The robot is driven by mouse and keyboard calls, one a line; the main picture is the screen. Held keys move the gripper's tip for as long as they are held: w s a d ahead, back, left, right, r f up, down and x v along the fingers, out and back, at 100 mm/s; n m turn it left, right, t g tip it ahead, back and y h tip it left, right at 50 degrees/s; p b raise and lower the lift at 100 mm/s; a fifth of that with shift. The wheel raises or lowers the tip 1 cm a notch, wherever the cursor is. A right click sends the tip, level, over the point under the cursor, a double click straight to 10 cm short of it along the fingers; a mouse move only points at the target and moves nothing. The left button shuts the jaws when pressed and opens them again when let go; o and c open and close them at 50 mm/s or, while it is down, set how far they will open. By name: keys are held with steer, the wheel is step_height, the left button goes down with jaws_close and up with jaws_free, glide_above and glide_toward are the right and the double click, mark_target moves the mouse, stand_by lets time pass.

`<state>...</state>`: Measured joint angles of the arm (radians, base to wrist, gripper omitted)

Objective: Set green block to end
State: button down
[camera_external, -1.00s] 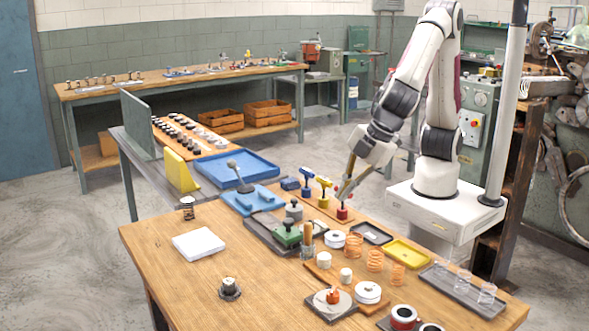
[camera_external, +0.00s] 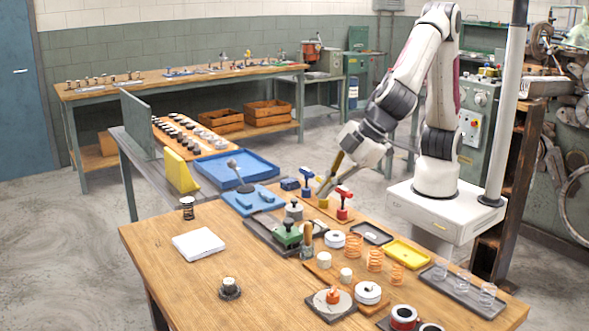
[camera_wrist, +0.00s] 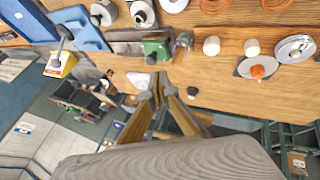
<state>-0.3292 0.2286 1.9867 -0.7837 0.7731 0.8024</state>
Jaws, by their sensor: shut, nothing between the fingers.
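The green block (camera_external: 287,234) sits on a dark plate (camera_external: 262,236) near the middle of the wooden table, with a dark knob on top. In the wrist view the green block (camera_wrist: 155,48) shows beyond the fingertips, beside a brown-handled item (camera_wrist: 184,41). My gripper (camera_external: 324,192) is shut and empty. In the external view it overlaps the yellow T-handle (camera_external: 323,203), part of which it hides, and is up and to the right of the green block. In the wrist view my gripper (camera_wrist: 158,85) points toward the block, apart from it. No object labelled "end" is visible.
A red T-handle (camera_external: 342,203) and a blue one (camera_external: 306,181) stand on a wooden strip. Copper springs (camera_external: 375,260), white cylinders (camera_external: 324,259) and a yellow tray (camera_external: 407,254) crowd the right. A white slab (camera_external: 198,244) lies left; the table's left front is mostly clear.

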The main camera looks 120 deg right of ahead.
steer(key=shift+d+f, duration=0.1)
steer(key=shift+f, duration=0.05)
glide_above(301, 239)
steer(key=shift+f, duration=4)
steer(key=d, duration=1.3)
steer(key=shift+a+r, duration=0.1)
steer(key=v, duration=0.9)
steer(key=shift+s+r, duration=0.25)
steer(key=shift+r, duration=0.05)
steer(key=shift+a, duration=0.15)
